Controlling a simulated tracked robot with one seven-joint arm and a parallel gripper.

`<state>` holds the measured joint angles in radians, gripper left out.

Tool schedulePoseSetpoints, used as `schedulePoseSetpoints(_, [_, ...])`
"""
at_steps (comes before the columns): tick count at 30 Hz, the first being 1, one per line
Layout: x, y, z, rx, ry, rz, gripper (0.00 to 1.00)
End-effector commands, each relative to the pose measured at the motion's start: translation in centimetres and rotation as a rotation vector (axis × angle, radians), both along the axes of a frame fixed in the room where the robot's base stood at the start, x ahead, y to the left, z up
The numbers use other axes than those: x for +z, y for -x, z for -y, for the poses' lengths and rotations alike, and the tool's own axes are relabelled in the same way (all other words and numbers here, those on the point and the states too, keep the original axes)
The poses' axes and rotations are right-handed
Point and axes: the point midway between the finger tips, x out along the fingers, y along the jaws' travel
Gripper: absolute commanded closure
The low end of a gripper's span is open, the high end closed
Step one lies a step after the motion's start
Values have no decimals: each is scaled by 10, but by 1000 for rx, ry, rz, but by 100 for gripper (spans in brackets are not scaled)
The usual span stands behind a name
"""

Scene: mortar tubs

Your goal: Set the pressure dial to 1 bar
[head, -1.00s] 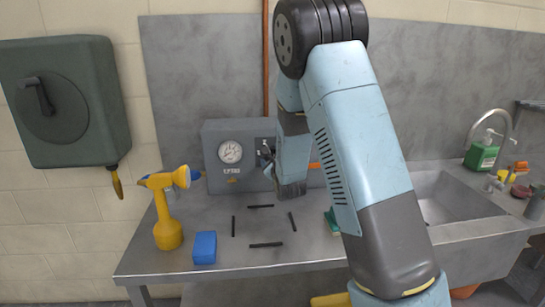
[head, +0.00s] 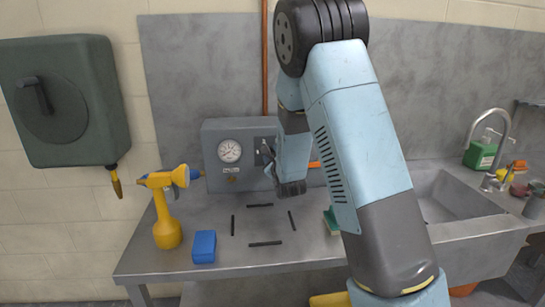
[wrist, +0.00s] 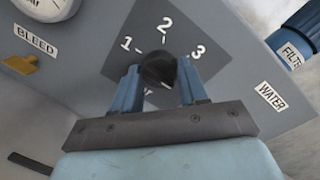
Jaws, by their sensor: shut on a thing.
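The pressure dial is a round black knob (wrist: 158,69) on a dark plate marked 1, 2 and 3, seen in the wrist view. The 1 is at its upper left, the 2 above it and the 3 at its upper right. My gripper (wrist: 159,76) is shut on the knob, one blue finger on each side. Which number the knob points to cannot be made out. In the head view my gripper (head: 267,157) is at the right part of the grey box (head: 212,177), where my arm hides much of the dial.
A blue filter part (wrist: 298,37) sticks out beside the water label. A yellow spray bottle (head: 167,233) and a blue block (head: 204,246) stand on the bench at left. A sink is at right.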

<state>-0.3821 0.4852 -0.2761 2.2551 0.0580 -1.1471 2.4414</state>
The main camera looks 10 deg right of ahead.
Motion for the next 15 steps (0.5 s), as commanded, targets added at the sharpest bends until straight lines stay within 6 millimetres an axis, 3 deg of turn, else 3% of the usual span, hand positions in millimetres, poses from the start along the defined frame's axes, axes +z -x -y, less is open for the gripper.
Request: schedulePoseSetpoints(15, [-2, 1, -2, 2, 350, -19, 87])
